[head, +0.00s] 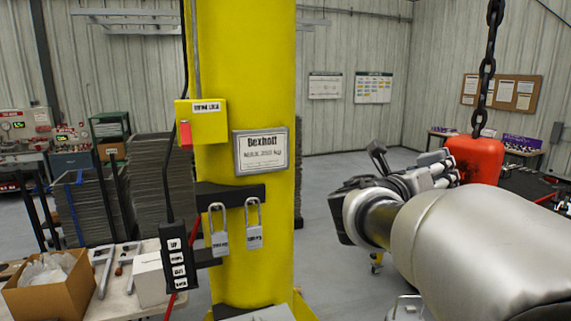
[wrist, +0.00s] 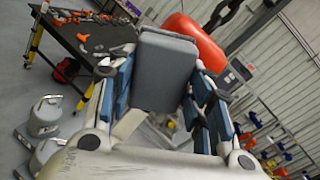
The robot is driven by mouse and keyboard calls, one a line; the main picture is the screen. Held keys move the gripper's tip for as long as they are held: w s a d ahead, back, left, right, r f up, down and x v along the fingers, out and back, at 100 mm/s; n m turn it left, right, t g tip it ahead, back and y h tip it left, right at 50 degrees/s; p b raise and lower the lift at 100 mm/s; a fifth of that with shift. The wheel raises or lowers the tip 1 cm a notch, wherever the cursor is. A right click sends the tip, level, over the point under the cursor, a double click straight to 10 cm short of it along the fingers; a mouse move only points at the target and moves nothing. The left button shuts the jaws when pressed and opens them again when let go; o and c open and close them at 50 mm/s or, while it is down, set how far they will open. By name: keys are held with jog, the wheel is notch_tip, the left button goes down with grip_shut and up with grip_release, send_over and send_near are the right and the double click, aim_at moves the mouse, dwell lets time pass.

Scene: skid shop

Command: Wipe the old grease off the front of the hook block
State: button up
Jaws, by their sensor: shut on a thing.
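The red hook block (head: 478,158) hangs from a dark chain (head: 488,65) at the right of the head view. A dark smear shows on its left side. Its red body also shows in the wrist view (wrist: 197,40), behind a grey pad. My gripper (wrist: 160,90) is shut on the grey pad (wrist: 168,68), with one finger along each side of it. In the head view my gripper (head: 436,172) is right beside the block's left side. I cannot tell whether the pad touches the block. The pad covers part of the block in the wrist view.
A yellow column (head: 245,120) with padlocks and a hanging pendant (head: 178,262) stands left of my arm. A dark table (wrist: 88,42) with tools is behind the gripper in the wrist view. Grey weights (wrist: 44,117) stand on the floor. Open floor (head: 335,185) lies between column and arm.

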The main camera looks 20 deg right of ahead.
jog(key=shift+x, duration=1.4)
dwell(0.9)
jog(key=shift+s, duration=0.1)
jog(key=shift+s+d+b, duration=0.25)
jog(key=shift+s+d, duration=0.1)
jog(key=shift+s, duration=0.5)
jog(key=shift+s+d+b, duration=0.25)
jog(key=shift+s+d, duration=0.05)
jog(key=shift+s, duration=0.6)
jog(key=shift+s+d+b, duration=0.3)
jog(key=shift+s+d, duration=0.1)
jog(key=shift+s, duration=0.4)
jog(key=shift+s+d+b, duration=0.25)
jog(key=shift+s+d, duration=0.15)
jog(key=shift+s, duration=0.4)
jog(key=shift+w+a, duration=0.1)
jog(key=shift+w, duration=0.1)
